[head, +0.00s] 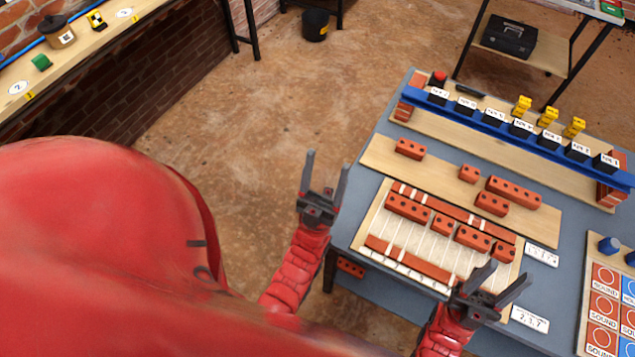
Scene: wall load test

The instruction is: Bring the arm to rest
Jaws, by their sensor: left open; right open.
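My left gripper (325,172) is open and empty, held over the floor just left of the grey table (350,265). Its two fingers point up in the picture and stand apart. My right gripper (502,282) is open and empty near the front of the table, in front of the lower edge of the pale board (372,222) with red bricks. Its fingers are spread towards the upper right. I cannot tell how high it is above the table. My red arm links lead to both grippers.
Red bricks (514,192) lie on wooden boards on the table. White cards (530,319) and a sound-marked board (603,305) lie at right. A wooden shelf (85,50) runs upper left. The middle floor is clear.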

